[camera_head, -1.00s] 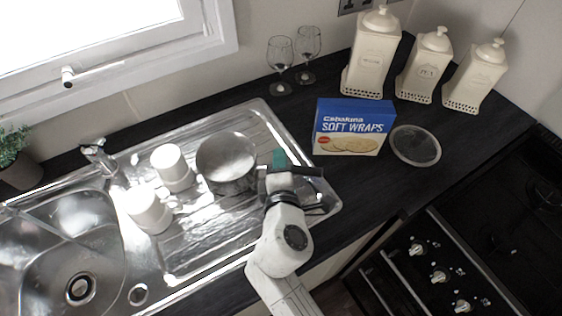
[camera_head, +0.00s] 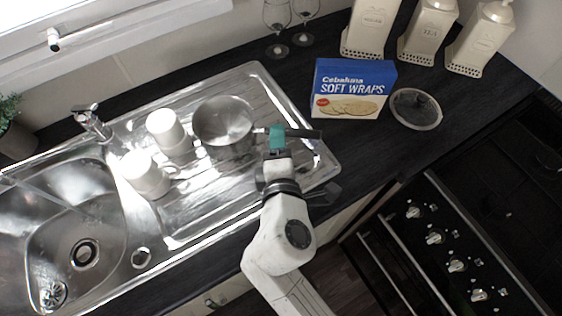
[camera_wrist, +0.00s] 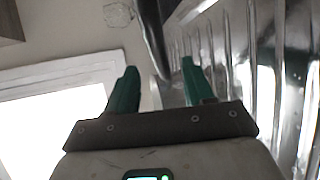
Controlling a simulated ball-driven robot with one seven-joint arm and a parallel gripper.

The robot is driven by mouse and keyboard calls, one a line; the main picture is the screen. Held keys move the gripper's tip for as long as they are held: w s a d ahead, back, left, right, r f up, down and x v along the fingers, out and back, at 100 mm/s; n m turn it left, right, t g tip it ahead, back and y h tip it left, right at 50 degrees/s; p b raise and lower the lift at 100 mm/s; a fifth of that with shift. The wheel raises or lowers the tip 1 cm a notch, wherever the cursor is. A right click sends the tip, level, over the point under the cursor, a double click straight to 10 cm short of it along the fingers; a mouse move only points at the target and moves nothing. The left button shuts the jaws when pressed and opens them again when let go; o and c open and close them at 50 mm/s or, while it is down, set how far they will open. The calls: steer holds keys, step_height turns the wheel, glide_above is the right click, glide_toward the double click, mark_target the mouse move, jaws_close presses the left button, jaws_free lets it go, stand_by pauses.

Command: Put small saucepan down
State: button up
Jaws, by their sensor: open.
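The small saucepan (camera_head: 224,122) is a steel pan standing on the ribbed drainer of the sink, its dark handle (camera_head: 301,133) pointing right. My gripper (camera_head: 277,137) is at the handle, with a green fingertip showing against it in the head view. In the wrist view my gripper (camera_wrist: 158,85) has its two green fingers spread apart. The dark handle (camera_wrist: 154,38) shows between and beyond the fingertips there, with gaps beside it. The pan's bowl is not clearly seen in the wrist view.
White mugs (camera_head: 146,174) stand left of the pan, beside the sink bowl (camera_head: 80,240). A blue soft wraps box (camera_head: 352,88) and a round glass lid (camera_head: 416,109) are on the dark worktop (camera_head: 440,150) to the right. Wine glasses (camera_head: 277,50) and canisters (camera_head: 428,35) stand behind.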

steer(key=v, duration=0.6)
steer(key=shift+b, duration=0.3)
